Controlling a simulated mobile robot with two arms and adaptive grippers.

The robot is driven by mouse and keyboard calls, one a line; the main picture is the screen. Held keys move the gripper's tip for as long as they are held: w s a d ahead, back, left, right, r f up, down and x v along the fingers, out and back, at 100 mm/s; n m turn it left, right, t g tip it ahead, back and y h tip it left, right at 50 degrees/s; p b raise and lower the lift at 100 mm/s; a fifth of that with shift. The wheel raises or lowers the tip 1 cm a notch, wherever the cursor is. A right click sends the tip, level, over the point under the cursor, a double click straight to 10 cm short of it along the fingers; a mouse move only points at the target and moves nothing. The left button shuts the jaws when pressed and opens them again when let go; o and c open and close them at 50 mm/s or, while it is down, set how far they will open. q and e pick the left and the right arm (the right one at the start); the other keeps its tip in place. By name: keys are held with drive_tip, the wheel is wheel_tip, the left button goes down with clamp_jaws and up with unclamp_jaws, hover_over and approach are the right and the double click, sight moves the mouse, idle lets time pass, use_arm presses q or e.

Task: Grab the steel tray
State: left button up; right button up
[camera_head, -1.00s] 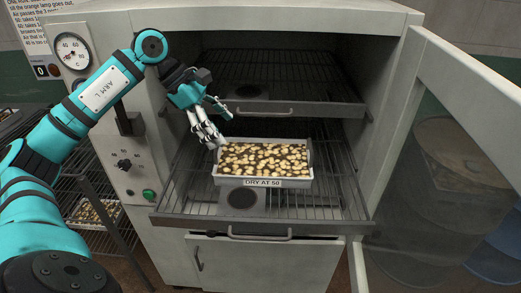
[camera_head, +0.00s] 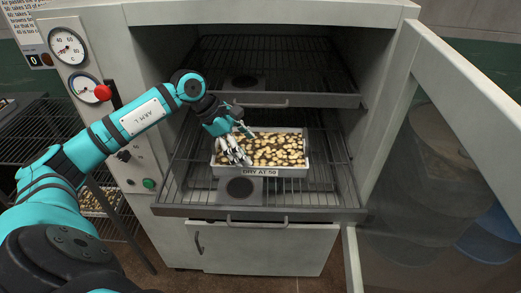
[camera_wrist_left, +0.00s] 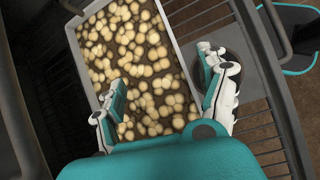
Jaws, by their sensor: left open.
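The steel tray (camera_head: 293,171) is a shallow pale metal pan full of cream and brown pieces, with a "DRY AT 50" label on its front. It sits on a pulled-out wire shelf. My left gripper (camera_head: 238,155) is open at the tray's left part. In the left wrist view, the tray's wall (camera_wrist_left: 176,52) passes between the open fingers (camera_wrist_left: 163,75). One finger is over the contents and the other is outside the wall. Contact with the tray cannot be told. My right gripper is not in view.
The wire shelf (camera_head: 330,190) juts out of the open cabinet (camera_head: 268,15). Another wire rack (camera_head: 310,99) lies above it. The glazed door (camera_head: 440,150) stands open at the right. A red knob (camera_head: 102,92) and a dial are on the left panel.

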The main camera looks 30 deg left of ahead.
sight(262, 165)
use_arm(q)
drive_tip(key=x, duration=0.1)
drive_tip(key=p+x, duration=0.2)
drive_tip(key=shift+s+d+f, duration=0.15)
drive_tip(key=shift+d+f, duration=0.15)
drive_tip(key=shift+d, duration=0.15)
drive_tip(key=shift+d+f, duration=0.2)
drive_tip(key=shift+f, duration=0.3)
drive_tip(key=c, duration=1.5)
clamp_jaws()
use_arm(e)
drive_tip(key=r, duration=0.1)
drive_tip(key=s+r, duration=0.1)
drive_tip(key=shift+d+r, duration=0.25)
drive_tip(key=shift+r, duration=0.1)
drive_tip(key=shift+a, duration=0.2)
use_arm(q)
drive_tip(key=shift+w+r, duration=0.1)
drive_tip(key=shift+w, duration=0.15)
